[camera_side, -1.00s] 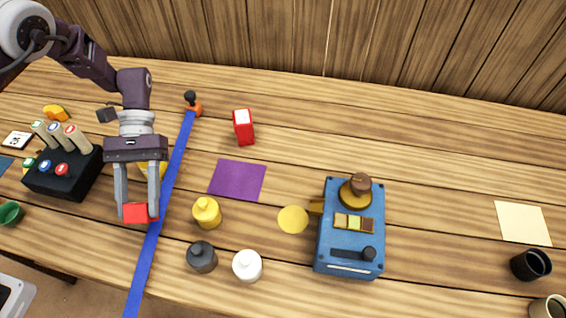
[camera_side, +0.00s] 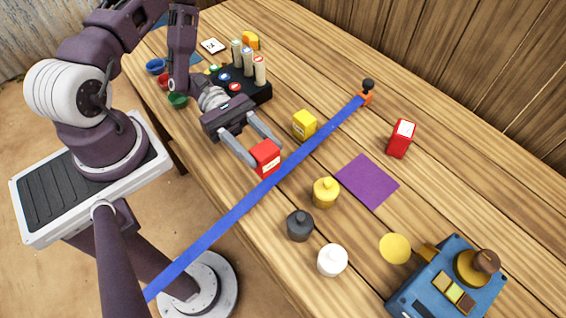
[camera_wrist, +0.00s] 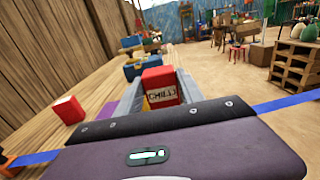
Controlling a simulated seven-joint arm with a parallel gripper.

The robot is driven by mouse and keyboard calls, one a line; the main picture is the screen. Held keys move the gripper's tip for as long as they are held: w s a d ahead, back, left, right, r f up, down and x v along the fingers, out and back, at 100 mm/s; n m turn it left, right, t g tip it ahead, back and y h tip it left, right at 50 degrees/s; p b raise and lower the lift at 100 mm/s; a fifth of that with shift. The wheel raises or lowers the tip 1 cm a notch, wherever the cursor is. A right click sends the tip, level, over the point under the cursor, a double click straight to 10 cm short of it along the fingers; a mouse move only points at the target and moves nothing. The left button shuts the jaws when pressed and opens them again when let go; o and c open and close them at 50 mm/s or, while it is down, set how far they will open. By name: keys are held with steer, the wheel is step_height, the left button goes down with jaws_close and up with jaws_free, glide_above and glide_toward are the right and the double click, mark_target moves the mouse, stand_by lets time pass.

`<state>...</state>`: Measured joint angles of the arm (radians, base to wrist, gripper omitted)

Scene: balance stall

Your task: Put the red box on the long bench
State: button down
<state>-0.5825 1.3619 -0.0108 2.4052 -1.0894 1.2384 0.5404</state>
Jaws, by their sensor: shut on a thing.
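My gripper (camera_side: 251,147) is shut on a red box (camera_side: 265,158). In the wrist view the held red box (camera_wrist: 160,88) sits between the fingers and bears the word CHILD. It is just left of a long blue strip (camera_side: 235,212) in the side view; I cannot tell its height above the wooden bench top (camera_side: 480,190). A second red box (camera_side: 401,139), with a white label on top, stands beyond the strip and also shows in the wrist view (camera_wrist: 68,110).
The blue strip runs from an orange post (camera_side: 365,97) past the front edge. A purple mat (camera_side: 367,181), yellow weight (camera_side: 325,191), black weight (camera_side: 300,225), white weight (camera_side: 332,260) and blue device (camera_side: 455,285) lie right. A black block with pegs (camera_side: 249,85) stands behind.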

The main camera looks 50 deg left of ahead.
step_height(320, 180, down, 8)
steer(key=shift+r, duration=0.2)
steer(key=c, duration=0.7)
jaws_free()
steer(key=shift+f, duration=0.1)
